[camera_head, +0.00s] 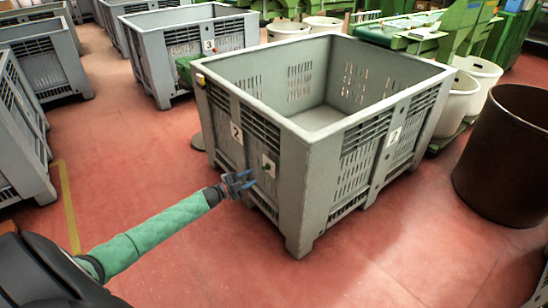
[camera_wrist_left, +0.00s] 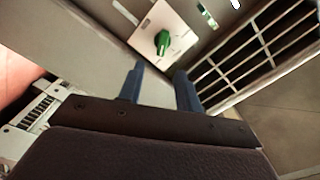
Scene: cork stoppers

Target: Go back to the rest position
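My left arm reaches in from the lower left of the head view, wrapped in a green sleeve. My left gripper (camera_head: 240,183) is in front of the near left wall of the big grey crate (camera_head: 300,160). In the left wrist view its two blue fingers (camera_wrist_left: 160,85) stand apart with nothing between them. A white plate with a green knob (camera_wrist_left: 162,42) is on the crate wall just beyond the fingertips; a gap to it seems to show. The same knob (camera_head: 268,165) shows in the head view, right of the gripper. My right gripper is not in view.
The crate is empty and marked 2. Another grey crate (camera_head: 150,75), marked 3, stands behind it, with more crates along the left. A brown bin (camera_head: 505,150) and white tubs (camera_head: 480,75) stand at right, near green machines. The red floor in front is clear.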

